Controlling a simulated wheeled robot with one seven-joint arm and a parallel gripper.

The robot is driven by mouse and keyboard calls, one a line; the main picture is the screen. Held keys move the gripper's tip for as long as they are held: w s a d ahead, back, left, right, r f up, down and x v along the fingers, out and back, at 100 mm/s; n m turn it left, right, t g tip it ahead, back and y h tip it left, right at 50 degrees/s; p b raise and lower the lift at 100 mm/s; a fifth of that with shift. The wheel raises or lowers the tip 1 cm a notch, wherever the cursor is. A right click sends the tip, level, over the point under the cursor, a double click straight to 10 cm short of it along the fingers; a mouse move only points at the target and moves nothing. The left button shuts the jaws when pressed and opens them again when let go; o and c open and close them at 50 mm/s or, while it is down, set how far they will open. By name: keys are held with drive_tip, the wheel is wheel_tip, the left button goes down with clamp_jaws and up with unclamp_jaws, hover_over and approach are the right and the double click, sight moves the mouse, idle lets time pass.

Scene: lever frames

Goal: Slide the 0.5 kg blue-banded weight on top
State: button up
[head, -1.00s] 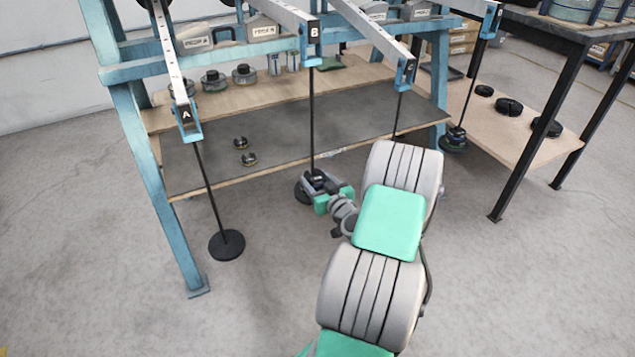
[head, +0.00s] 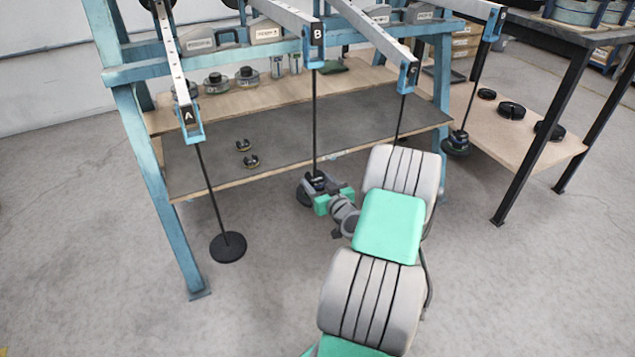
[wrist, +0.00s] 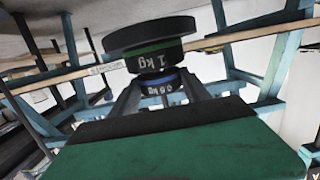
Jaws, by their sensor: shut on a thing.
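My gripper (head: 318,188) is at the lower end of the hanger rod under lever B (head: 315,125). It is shut on the blue-banded weight (wrist: 161,82), which sits between the fingers in the wrist view. That view appears upside down, with the floor at the top. The green-banded 1 kg weight (wrist: 155,56) lies against the black hanger disc (wrist: 150,33), and the blue-banded weight is lined up with it on the upper side. I cannot tell if the two weights touch. In the head view the hanger disc (head: 304,198) shows partly behind my gripper.
Hanger A has a bare black disc (head: 228,247). Another hanger at the right holds weights (head: 457,143). Two small weights (head: 247,154) lie on the grey-matted lower shelf (head: 310,150). A blue frame post (head: 165,210) stands at left. The floor in front is clear.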

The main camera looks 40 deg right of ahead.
drive_tip(key=shift+f+b, duration=0.3)
drive_tip(key=shift+b, duration=0.15)
idle(0.3)
drive_tip(key=o, duration=1.7)
drive_tip(key=shift+o, duration=0.2)
drive_tip(key=shift+f, duration=0.1)
drive_tip(key=shift+b+v, duration=0.9)
drive_tip(key=shift+v, duration=2.6)
